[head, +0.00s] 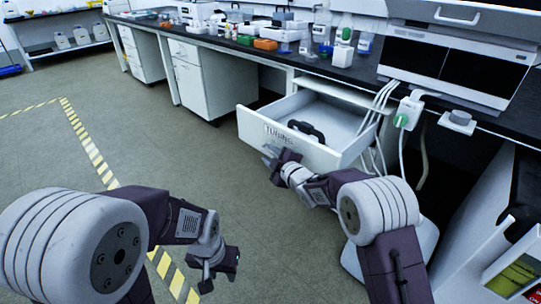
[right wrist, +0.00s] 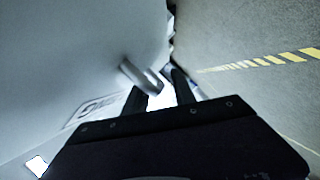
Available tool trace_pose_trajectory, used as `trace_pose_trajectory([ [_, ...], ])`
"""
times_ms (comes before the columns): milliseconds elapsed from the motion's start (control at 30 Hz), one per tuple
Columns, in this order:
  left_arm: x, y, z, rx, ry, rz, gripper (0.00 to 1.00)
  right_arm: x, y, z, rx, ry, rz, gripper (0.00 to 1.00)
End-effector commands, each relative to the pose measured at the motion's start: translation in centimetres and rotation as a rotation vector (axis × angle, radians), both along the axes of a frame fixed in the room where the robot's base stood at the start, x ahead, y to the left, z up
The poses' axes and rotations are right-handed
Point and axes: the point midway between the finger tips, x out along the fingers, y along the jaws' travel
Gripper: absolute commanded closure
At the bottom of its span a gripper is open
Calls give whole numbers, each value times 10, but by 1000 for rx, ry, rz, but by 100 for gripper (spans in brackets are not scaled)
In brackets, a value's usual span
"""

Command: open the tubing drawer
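The tubing drawer (head: 335,152) is white, with lettering reading "TUBING" on its front. It stands pulled out from under the bench, and a dark curved object (head: 306,130) shows inside. My right gripper (head: 277,157) is at the left part of the drawer front. In the right wrist view its dark fingers (right wrist: 160,92) stand apart, with a light handle bar (right wrist: 140,76) close to the left finger and reaching into the gap. Whether the fingers touch the bar is unclear. My left gripper (head: 218,272) hangs empty over the floor, its fingers apart, away from the drawer.
White cables (head: 378,110) hang beside the drawer's right side, near a white plug box with a green part (head: 407,113). The bench (head: 265,52) carries bottles and trays. White cabinets (head: 203,80) stand further left. The floor (head: 160,130) before the drawer is clear.

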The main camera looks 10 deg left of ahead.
Motion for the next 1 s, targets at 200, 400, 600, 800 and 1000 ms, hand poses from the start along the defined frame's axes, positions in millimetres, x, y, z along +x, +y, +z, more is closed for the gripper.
trace_pose_trajectory([
  [200, 0, 0, 3, 0, 0, 0, 64, -3, -2, 3, 1, -1, 0, 68],
  [400, 0, 0, 19, 0, 0, 0, 64, -25, -18, 12, 0, 1, -1, 68],
  [600, 0, 0, 34, 0, 0, 0, 64, -55, -39, 19, 0, 1, -1, 68],
  [800, 0, 0, 40, 0, 0, 0, 64, -71, -50, 21, 0, -1, -1, 68],
  [1000, 0, 0, 39, 0, 0, 0, 64, -73, -51, 19, 0, 0, 0, 68],
])
